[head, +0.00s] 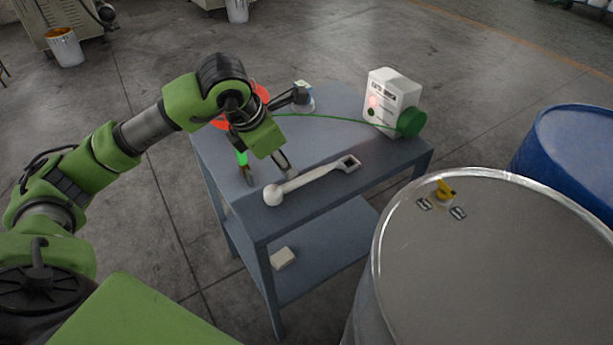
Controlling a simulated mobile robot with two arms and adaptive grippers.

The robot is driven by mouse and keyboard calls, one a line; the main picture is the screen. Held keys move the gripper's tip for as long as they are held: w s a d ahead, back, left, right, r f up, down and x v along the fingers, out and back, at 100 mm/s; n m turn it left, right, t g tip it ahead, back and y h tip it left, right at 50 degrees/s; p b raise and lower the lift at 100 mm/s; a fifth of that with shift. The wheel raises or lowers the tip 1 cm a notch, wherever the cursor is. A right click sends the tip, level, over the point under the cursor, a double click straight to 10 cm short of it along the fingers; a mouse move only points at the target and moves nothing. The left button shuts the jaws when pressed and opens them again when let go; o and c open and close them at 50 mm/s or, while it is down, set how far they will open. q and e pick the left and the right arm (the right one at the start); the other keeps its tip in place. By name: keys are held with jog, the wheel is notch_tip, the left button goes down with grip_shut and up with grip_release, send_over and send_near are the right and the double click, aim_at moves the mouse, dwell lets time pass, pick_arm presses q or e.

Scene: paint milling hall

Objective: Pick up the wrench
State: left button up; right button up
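The wrench (312,179) is a pale grey bar with a rounded knob at its left end and a square open jaw at its right end. It lies flat near the front edge of the blue-grey table (335,200). My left gripper (268,178) is just above and behind the wrench's knob end. One metal finger is close to the bar; whether it touches cannot be told. A dark finger shows further left beside a bright green piece. The fingers look apart, with nothing between them. My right gripper is not in view.
A white box (388,98) with a green round part stands at the table's back right, a green cable running from it. A red-orange object (259,92) is partly hidden behind my arm. A steel drum (500,270) and a blue drum (575,150) stand at right.

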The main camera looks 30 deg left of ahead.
pick_arm(q)
send_over(297, 180)
jog(key=s, duration=0.3)
jog(key=f, duration=0.4)
jog(key=f+p, duration=0.1)
jog(key=f, duration=0.2)
jog(key=shift+a, duration=0.25)
jog(key=shift+p+x, duration=0.7)
jog(key=shift+x, duration=2.25)
jog(key=shift+w+d+r, duration=0.1)
jog(key=shift+w+r, duration=0.05)
grip_shut()
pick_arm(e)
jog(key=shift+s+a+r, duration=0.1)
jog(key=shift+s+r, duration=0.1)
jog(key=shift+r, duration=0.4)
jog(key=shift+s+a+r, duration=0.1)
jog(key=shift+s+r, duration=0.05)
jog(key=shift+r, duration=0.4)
